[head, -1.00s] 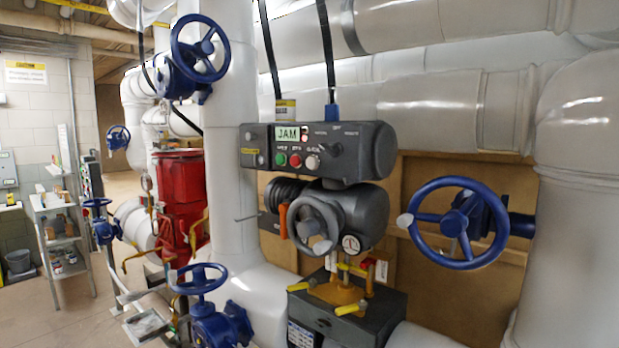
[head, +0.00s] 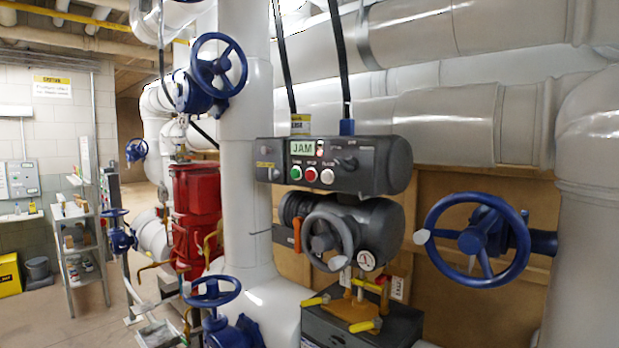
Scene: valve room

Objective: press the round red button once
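The round red button (head: 311,174) is on the front of a dark grey control box (head: 372,172) in the middle of the head view. It sits between a green button (head: 296,172) on its left and a white button (head: 327,176) on its right. A small display (head: 302,148) above the buttons reads "JAM". Nothing covers the red button. Neither of my grippers is in view.
Below the box is a grey actuator with a handwheel (head: 326,241). A large blue handwheel (head: 477,240) stands out at right, and other blue valves (head: 218,65) are at left. Large pale pipes fill the back. Open floor (head: 60,315) lies at lower left.

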